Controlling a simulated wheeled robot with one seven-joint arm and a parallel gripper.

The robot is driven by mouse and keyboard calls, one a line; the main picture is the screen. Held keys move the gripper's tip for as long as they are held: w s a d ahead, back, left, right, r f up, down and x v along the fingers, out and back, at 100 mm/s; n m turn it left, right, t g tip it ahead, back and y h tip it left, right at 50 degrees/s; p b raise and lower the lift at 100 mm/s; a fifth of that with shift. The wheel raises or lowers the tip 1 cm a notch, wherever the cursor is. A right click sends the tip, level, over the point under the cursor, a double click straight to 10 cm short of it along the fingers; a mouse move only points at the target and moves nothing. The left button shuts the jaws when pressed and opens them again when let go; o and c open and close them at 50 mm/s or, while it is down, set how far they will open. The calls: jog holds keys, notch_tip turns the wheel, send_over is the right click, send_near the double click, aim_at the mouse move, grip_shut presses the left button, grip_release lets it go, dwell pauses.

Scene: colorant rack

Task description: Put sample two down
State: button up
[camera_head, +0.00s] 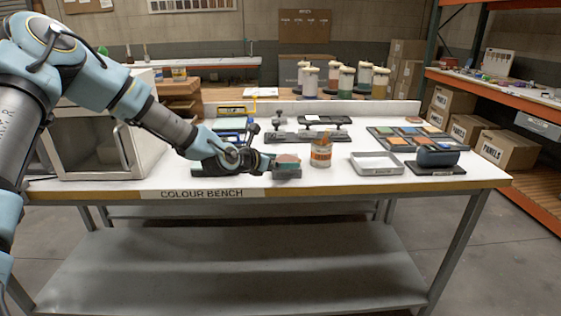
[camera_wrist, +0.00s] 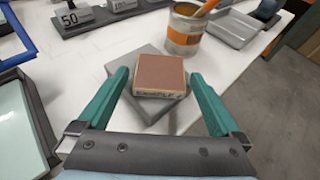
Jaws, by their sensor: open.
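A square sample block (camera_wrist: 160,75) with a reddish-brown top shows between my fingers in the wrist view. Its front edge reads "SAMPLE" and the character after that is too small to tell. It rests on a grey square plate (camera_wrist: 152,108), turned at an angle to it. My gripper (camera_wrist: 160,90) is open, with one teal finger on each side of the block and visible gaps between. In the head view my gripper (camera_head: 275,163) is low over the front of the colour bench, and the block (camera_head: 288,160) is partly hidden there by it.
An orange-banded can (camera_head: 321,152) with a stick in it stands close by on the right. A pale tray (camera_head: 377,166) and a dark roller-like tool (camera_head: 437,158) lie farther right. A light cabinet (camera_head: 80,145) stands left. The bench front edge is near.

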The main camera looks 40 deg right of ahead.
jog(key=shift+r, duration=0.1)
jog(key=b+v, duration=0.3)
jog(key=v, duration=0.9)
jog(key=w+a+f+m+y, duration=0.1)
jog(key=a+f+m+y, duration=0.25)
jog(key=a, duration=0.35)
jog(key=w+a+f+m+t+y, duration=0.1)
jog(key=w+a+f+m+y, duration=0.2)
jog(key=a, duration=0.4)
jog(key=a+f+m+y, duration=0.2)
jog(key=a+f+m, duration=0.15)
jog(key=a, duration=0.35)
jog(key=s+a+r+m+y, duration=0.1)
jog(key=s+a+r+m, duration=0.1)
jog(key=a, duration=0.6)
jog(key=s+a+r+m+y, duration=0.1)
jog(key=a+r+m+y, duration=0.1)
jog(key=a+m, duration=0.3)
jog(key=s+a+r+m+g+y, duration=0.1)
jog(key=s+a+r+m, duration=0.1)
jog(key=a, duration=1.1)
jog(key=shift+s+r+m+y, duration=0.2)
jog(key=shift+s+m+y, duration=0.15)
jog(key=shift+m, duration=0.45)
